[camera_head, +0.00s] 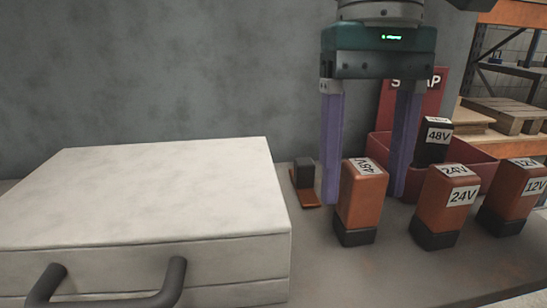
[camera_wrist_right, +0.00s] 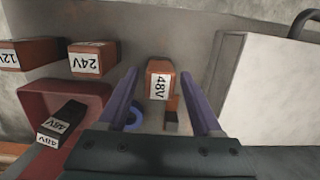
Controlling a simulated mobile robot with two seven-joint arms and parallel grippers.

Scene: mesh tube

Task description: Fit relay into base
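An orange relay with a black foot, marked 48V (camera_head: 360,205), stands upright on the table; it also shows in the right wrist view (camera_wrist_right: 159,82). My right gripper (camera_head: 366,197) is open and empty, pointing down. Its purple fingers appear on either side of that relay, slightly behind it in the head view; I see no contact. More orange relays, marked 24V (camera_head: 447,208) and 12V (camera_head: 514,198), stand to the right. A dark block on an orange plate (camera_head: 305,185) sits left of the fingers; I cannot tell whether it is the base. My left gripper is out of view.
A large pale closed case (camera_head: 150,190) with a dark handle (camera_head: 110,295) fills the left. A red SCRAP bin (camera_head: 478,165) holds a dark 48V relay (camera_head: 434,140) behind the orange relays. A blue ring (camera_wrist_right: 135,116) shows in the wrist view.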

